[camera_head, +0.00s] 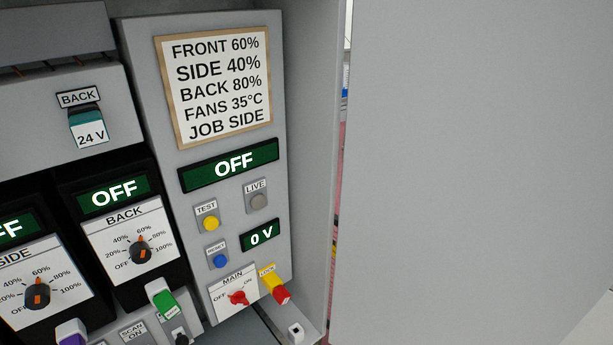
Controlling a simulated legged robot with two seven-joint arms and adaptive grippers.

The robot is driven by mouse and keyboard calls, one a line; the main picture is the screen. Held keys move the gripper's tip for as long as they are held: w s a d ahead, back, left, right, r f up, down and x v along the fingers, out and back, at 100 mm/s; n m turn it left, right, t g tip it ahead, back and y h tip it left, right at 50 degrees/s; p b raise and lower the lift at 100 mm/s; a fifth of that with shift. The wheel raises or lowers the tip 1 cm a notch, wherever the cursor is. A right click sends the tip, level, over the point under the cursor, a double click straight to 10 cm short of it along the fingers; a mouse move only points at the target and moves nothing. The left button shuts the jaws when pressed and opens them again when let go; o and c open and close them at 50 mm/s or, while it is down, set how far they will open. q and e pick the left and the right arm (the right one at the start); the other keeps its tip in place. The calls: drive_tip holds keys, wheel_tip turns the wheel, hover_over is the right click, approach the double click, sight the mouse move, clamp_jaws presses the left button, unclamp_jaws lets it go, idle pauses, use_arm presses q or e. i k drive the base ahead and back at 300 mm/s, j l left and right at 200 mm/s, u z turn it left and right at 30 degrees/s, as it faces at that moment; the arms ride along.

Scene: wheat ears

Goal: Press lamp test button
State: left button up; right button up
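The lamp test button is most likely the yellow round button (211,223) under a "TEST" label on the right-hand grey panel (186,150). Nothing covers it. Beside it is a grey round "LIVE" lamp (258,201), which looks unlit. A blue "RESET" button (220,261) sits just below the yellow one. Neither of my grippers is in the head view, so their position relative to the button cannot be told.
A green display (230,166) reads OFF, and a smaller one (261,235) reads 0 V. Below are a red MAIN switch (238,298) and a yellow-red LOCK piece (275,286). Dials stand at left. A large grey panel (470,170) fills the right side.

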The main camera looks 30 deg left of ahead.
sight(211, 223)
drive_tip(key=u, duration=1.2)
